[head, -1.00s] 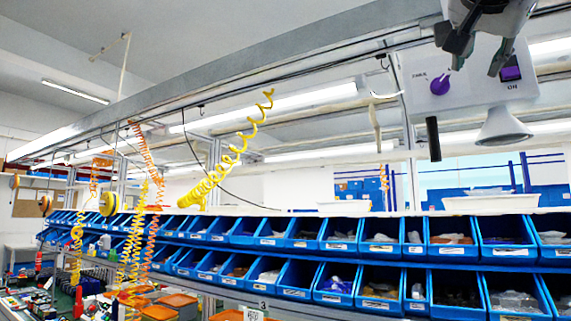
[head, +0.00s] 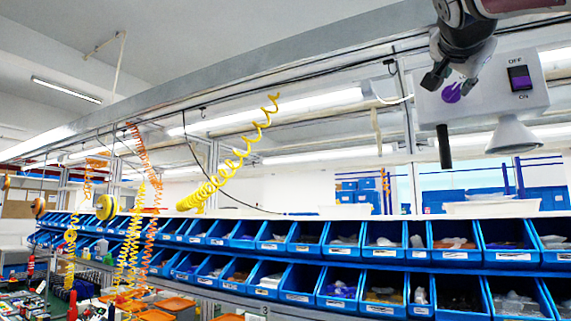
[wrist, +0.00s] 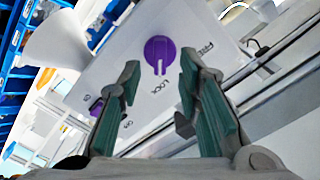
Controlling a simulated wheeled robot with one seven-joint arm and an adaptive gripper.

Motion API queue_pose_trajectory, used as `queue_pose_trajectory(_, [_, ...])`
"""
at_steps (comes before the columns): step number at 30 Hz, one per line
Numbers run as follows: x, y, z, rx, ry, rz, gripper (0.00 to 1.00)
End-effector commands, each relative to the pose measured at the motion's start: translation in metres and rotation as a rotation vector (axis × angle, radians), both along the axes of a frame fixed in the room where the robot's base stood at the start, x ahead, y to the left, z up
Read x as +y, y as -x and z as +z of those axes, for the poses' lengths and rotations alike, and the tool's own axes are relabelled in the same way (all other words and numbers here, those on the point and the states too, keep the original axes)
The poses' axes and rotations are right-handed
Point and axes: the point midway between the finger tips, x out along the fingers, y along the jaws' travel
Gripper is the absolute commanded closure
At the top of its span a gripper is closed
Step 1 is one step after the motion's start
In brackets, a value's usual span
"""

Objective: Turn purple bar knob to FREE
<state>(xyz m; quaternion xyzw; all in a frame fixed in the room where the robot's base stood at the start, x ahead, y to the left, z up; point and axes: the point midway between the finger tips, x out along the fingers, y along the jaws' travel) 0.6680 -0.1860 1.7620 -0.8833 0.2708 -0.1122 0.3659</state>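The purple bar knob (wrist: 159,52) sits on a white panel box (wrist: 125,65), and it also shows in the head view (head: 451,93), partly covered by my gripper. In the wrist view its bar lies along the line towards the LOCK label (wrist: 160,85). The FREE label (wrist: 204,48) is to the right of the knob. My gripper (wrist: 158,80) is open and empty. Its two green-padded fingers point at the panel, one to each side of the knob's line. In the head view my gripper (head: 449,84) is in front of the knob; contact cannot be told.
A purple rocker switch (head: 519,77) marked OFF and ON is on the same box. A white cone (head: 512,135) and a black rod (head: 444,146) hang below it. A metal rail (head: 300,80) runs behind, and blue bins (head: 385,235) fill the shelves below.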

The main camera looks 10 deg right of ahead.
Motion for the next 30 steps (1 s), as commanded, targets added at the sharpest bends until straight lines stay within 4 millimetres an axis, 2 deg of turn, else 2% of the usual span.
queue_pose_trajectory(6, [-0.012,-0.019,0.001,0.001,0.001,0.0,0.68])
queue_pose_trajectory(17, [-0.015,-0.023,0.0,-0.001,0.0,0.001,0.68])
queue_pose_trajectory(21, [-0.015,-0.023,0.0,-0.001,0.0,0.001,0.98])
queue_pose_trajectory(30, [-0.014,-0.022,0.0,0.004,0.006,0.001,1.0])
